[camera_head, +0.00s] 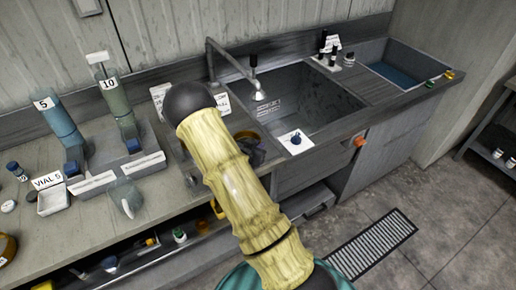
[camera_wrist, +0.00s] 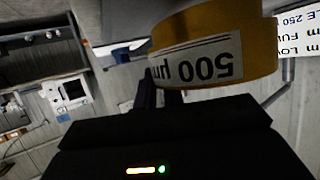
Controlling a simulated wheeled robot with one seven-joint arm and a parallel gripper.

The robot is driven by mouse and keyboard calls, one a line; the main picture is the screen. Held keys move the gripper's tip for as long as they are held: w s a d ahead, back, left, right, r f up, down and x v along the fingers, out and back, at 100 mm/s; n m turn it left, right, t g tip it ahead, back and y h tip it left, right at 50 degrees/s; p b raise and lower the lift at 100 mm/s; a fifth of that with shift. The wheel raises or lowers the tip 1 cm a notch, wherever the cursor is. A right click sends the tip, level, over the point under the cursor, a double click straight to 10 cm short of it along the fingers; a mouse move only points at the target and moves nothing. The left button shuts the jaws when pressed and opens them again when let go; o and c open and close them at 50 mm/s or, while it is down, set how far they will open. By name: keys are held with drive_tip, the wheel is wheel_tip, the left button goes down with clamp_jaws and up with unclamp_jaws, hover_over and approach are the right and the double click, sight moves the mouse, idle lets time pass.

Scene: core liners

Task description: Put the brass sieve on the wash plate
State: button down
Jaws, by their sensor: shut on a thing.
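The brass sieve (camera_wrist: 212,52) is a short round gold ring with a "500 µm" label, close up in the wrist view. My gripper (camera_wrist: 165,97) is shut on its rim; one dark finger shows below the label. In the head view my pale arm covers most of the sieve, and a bit of its brass rim (camera_head: 246,134) shows beside my dark gripper (camera_head: 257,152), above the counter left of the sink. I cannot pick out the wash plate for certain; the area behind my arm is hidden.
The sink (camera_head: 305,100) with its tap (camera_head: 258,94) lies right of my gripper. A white square with a blue knob (camera_head: 296,141) is at its front edge. Blue (camera_head: 60,122) and green (camera_head: 115,98) tubes marked 5 and 10 stand left, near a "VIAL 5" tray (camera_head: 52,200).

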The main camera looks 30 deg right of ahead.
drive_tip(key=shift+f, duration=0.9)
drive_tip(key=shift+f, duration=0.15)
drive_tip(key=c, duration=1.5)
unclamp_jaws()
